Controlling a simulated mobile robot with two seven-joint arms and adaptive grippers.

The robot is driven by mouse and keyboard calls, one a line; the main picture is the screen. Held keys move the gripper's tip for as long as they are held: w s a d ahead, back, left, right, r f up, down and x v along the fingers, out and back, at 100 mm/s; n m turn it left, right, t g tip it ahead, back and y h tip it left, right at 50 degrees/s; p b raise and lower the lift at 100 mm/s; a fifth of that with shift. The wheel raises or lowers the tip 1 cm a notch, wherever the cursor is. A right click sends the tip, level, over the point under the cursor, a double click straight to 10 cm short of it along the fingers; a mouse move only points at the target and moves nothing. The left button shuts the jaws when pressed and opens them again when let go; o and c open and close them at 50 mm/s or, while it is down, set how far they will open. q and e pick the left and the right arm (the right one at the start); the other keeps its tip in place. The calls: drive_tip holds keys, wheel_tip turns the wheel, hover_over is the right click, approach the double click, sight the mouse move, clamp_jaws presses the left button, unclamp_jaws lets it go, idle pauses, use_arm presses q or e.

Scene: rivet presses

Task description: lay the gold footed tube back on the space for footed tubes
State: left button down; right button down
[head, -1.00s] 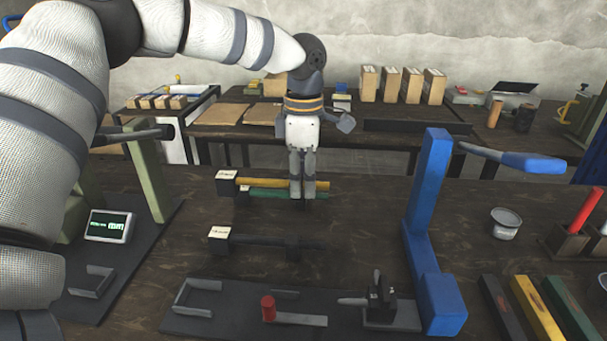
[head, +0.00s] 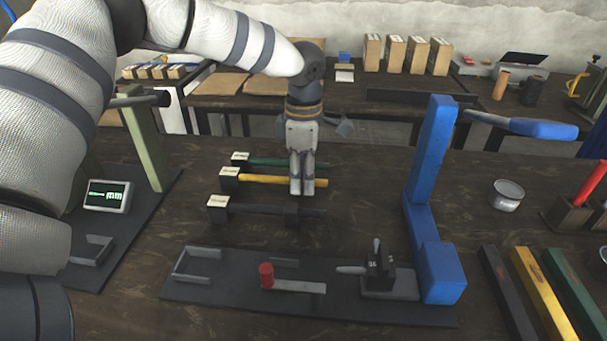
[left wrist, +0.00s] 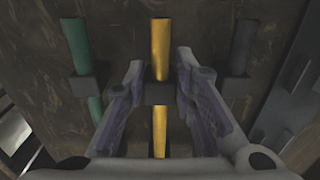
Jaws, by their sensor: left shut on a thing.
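The gold footed tube (head: 265,180) lies level between the green footed tube (head: 285,162) behind and the dark footed tube (head: 260,209) in front. Its labelled end block (head: 229,175) is at its left. My left gripper (head: 302,188) points down and is shut on the gold tube near its right end. In the left wrist view, the gold tube (left wrist: 160,48) runs between my fingers (left wrist: 160,85), with its dark foot there. The green tube (left wrist: 78,45) is left and the dark tube (left wrist: 243,48) right, both apart from it. Whether the gold tube touches the table cannot be told.
A blue press frame (head: 432,160) stands to the right of my gripper. In front is a dark base plate (head: 230,290) with a red-topped fixture (head: 267,276). A small display (head: 108,196) stands at left. A round tin (head: 507,195) is at right.

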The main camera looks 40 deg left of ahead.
use_arm(q)
drive_tip(key=shift+f, duration=0.65)
drive_tip(key=c, duration=1.2)
unclamp_jaws()
drive_tip(key=shift+c, duration=0.2)
wheel_tip(320, 180, up, 12)
